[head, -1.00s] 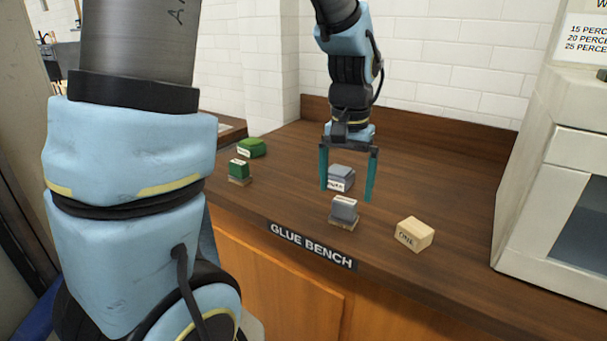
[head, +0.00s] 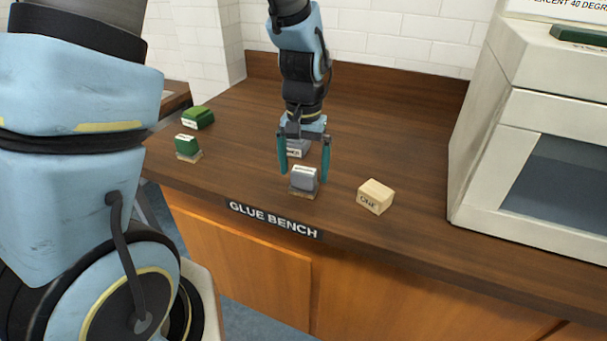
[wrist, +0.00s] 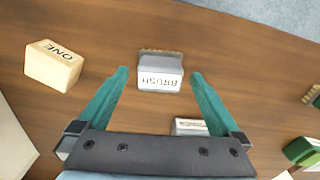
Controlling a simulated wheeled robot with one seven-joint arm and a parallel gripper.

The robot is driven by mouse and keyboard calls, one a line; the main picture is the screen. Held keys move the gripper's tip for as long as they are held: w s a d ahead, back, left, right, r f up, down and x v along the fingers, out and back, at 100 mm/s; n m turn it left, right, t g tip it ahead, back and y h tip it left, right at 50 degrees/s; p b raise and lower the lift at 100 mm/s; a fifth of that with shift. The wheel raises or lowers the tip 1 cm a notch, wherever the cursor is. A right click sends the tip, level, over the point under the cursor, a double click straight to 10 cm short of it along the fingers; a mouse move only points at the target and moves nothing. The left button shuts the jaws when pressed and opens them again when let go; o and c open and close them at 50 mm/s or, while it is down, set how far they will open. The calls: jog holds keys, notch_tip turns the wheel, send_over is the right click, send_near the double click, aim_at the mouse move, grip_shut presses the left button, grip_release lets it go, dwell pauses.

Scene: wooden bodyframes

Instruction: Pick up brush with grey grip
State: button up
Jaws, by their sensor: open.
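The brush with the grey grip (head: 304,180) stands near the front edge of the bench, with tan bristles at its base. In the wrist view the grey brush (wrist: 160,78) reads "BRUSH" and lies between the fingertips. My gripper (head: 304,171) is open, its teal fingers pointing down on either side of the brush's upper part. The wrist view also shows my gripper (wrist: 160,74) with a gap on both sides of the brush, nothing held. A second grey labelled block (head: 297,148) sits behind, partly hidden by my gripper; it also shows in the wrist view (wrist: 190,127).
A wooden block marked "ONE" (head: 375,197) sits to the right. A green-gripped brush (head: 187,147) and a green block (head: 198,118) are at the left. A white cabinet (head: 540,150) bounds the bench (head: 390,120) at right. The bench's back is clear.

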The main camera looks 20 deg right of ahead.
aim_at(304, 170)
jog(key=shift+f, duration=1.2)
jog(key=shift+c, duration=0.2)
jog(key=c, duration=1.2)
jog(key=shift+c, duration=0.2)
notch_tip(304, 170, up, 10)
jog(key=shift+r+b, duration=0.1)
jog(key=shift+b, duration=0.9)
jog(key=o, duration=0.8)
jog(key=shift+c, duration=0.2)
jog(key=c, duration=0.6)
